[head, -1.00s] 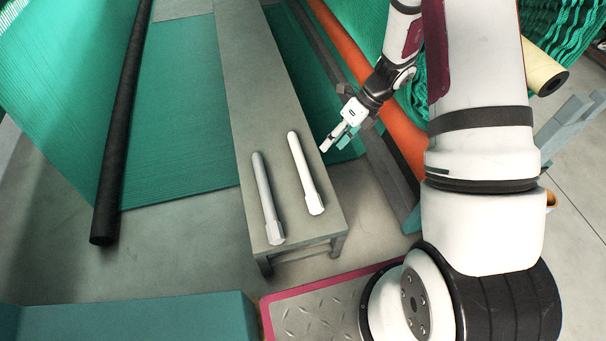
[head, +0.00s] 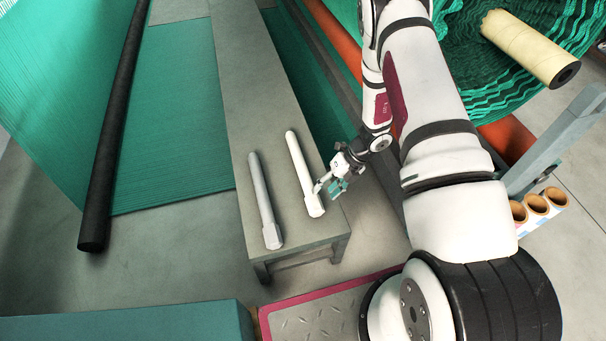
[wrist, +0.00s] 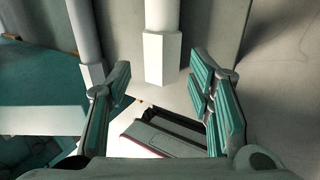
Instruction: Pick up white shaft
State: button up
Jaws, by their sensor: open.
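The white shaft (head: 302,168) lies lengthwise on the grey bench, its square end toward me. A grey shaft (head: 264,200) lies beside it on the left. My gripper (head: 330,185) is open and empty, close to the right side of the white shaft's square end in the head view. In the wrist view the white shaft's square end (wrist: 161,58) shows ahead, between the two teal-padded fingers of my gripper (wrist: 165,95). The grey shaft (wrist: 88,40) shows there behind the left finger, partly hidden by it. I cannot tell whether a finger touches the white shaft.
The narrow grey bench (head: 235,105) runs away from me, clear beyond the shafts. A black pole (head: 108,150) lies along the green netting on the left. A teal block (head: 130,322) is at the near left. Several cardboard tubes (head: 537,205) stand at the right.

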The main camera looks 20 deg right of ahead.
aim_at(318, 199)
jog(key=shift+b+x, duration=1.2)
jog(key=shift+x, duration=1.75)
jog(key=shift+s+d, duration=0.1)
jog(key=shift+d, duration=0.05)
jog(key=shift+c, duration=0.6)
grip_shut()
